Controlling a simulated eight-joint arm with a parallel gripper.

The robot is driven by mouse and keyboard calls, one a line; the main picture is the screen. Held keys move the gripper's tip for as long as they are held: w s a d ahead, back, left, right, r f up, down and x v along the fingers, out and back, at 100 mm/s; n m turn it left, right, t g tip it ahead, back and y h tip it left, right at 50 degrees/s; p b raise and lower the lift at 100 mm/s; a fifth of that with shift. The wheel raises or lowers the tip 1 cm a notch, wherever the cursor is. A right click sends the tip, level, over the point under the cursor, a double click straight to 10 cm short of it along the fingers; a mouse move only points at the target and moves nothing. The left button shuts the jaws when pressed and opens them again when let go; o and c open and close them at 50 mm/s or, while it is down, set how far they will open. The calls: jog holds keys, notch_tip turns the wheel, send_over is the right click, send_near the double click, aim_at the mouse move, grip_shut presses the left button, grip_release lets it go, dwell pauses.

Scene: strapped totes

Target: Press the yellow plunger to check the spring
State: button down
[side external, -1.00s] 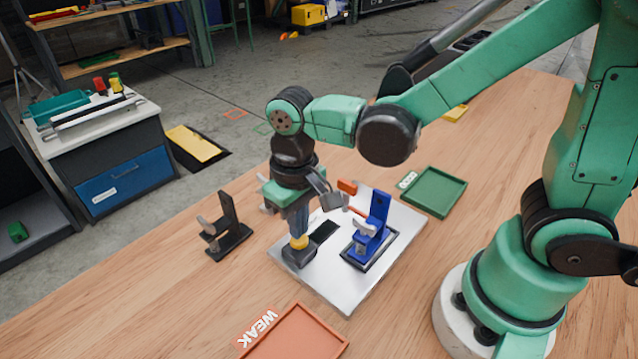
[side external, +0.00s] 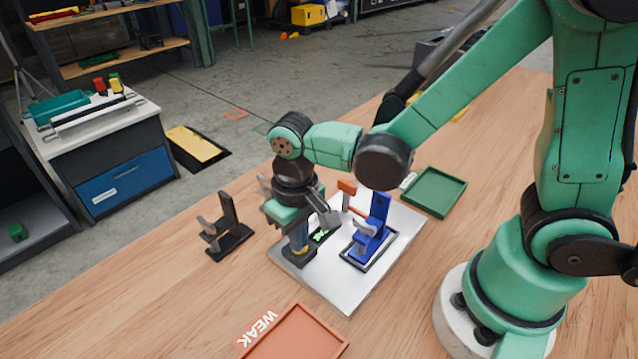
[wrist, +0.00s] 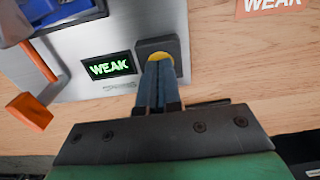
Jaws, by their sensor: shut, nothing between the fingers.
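The yellow plunger (side external: 301,248) sits on a dark base at the left part of a light metal plate (side external: 345,294). In the wrist view its yellow edge (wrist: 157,57) shows around the fingertips, which hide the rest. My gripper (side external: 299,241) is shut and empty, pointing down with its fingertips at the plunger, apparently pressed against it. In the wrist view a small black display (wrist: 109,67) beside the plunger is lit with the green word WEAK.
A blue clamp fixture (side external: 376,222) with an orange handle stands close right of my gripper. A black stand (side external: 229,226) is to the left. An orange tray (side external: 325,327) with a WEAK label lies in front; a green tray (side external: 436,192) lies at the back right.

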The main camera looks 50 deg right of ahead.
notch_tip(320, 180, up, 14)
dwell(0.8)
dwell(0.5)
jog(key=d+f+t, duration=0.3)
jog(key=d+t, duration=0.4)
jog(key=d, duration=0.1)
jog(key=shift+s+d+f, duration=0.2)
jog(key=shift+f, duration=0.05)
